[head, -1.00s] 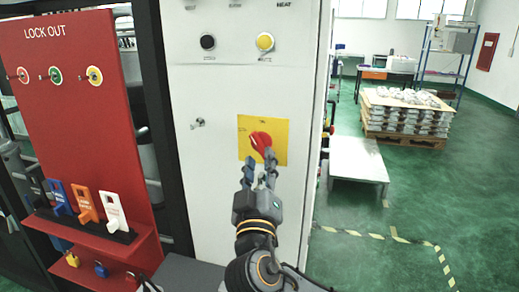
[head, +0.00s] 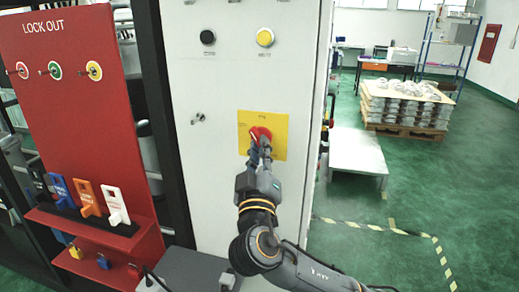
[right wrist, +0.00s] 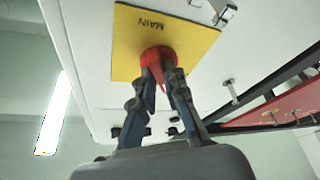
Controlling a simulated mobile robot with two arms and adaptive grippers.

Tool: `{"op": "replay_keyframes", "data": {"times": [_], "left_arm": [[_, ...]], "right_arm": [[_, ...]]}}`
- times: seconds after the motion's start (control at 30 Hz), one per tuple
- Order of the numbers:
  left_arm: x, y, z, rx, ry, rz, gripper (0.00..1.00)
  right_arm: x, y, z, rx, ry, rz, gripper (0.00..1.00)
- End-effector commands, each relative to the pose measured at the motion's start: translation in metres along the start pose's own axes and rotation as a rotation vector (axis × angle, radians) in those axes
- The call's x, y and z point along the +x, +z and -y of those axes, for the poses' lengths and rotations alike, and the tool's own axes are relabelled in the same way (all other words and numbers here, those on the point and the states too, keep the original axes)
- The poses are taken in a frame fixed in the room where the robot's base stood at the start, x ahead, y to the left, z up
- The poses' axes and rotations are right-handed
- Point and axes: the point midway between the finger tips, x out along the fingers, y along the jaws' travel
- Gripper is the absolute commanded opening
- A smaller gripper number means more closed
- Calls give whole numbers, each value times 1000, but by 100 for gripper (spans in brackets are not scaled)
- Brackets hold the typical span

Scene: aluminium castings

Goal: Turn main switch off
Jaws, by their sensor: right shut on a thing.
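The main switch is a red rotary knob (head: 259,135) on a yellow plate (head: 277,122) on the front of the white cabinet (head: 215,90). In the right wrist view the yellow plate (right wrist: 192,42) reads "MAIN", and the red knob (right wrist: 158,58) shows between the fingertips. My right gripper (head: 260,150) is at the knob from below, shut on it; its fingers (right wrist: 163,80) touch the knob's sides. The fingers cover part of the knob, so its exact angle is hard to tell. My left gripper is not in view.
A black button (head: 208,37) and a yellow button (head: 265,37) are above the switch. A pallet of castings (head: 405,105) stands at the back right.

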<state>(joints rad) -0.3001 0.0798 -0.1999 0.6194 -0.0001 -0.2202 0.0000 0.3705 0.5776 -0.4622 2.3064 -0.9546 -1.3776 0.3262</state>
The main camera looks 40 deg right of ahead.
Motion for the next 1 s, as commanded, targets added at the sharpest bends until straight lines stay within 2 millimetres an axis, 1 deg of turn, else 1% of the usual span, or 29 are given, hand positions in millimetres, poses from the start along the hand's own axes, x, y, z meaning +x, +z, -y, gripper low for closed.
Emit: {"op": "replay_keyframes", "data": {"times": [0.13,0.3,0.4,0.57,0.83,0.87,0.9,0.97,1.0], "left_arm": [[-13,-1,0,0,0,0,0],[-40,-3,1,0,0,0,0],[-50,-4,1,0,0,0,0],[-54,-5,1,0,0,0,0],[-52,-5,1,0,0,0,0],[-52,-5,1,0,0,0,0],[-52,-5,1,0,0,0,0],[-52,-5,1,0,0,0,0],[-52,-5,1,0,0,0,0]], "right_arm": [[1,-2,-4,-105,-47,3,0],[2,-6,-8,-293,-127,3,0],[2,-5,-7,-373,-159,2,0],[1,-2,-6,-430,-180,0,0],[0,-1,-5,-434,-180,-1,0],[0,-1,-5,-434,-180,-1,14],[0,-1,-5,-434,-180,-1,22],[0,-1,-5,-434,-180,-1,34],[0,-1,-5,-433,-180,-1,35]]}}
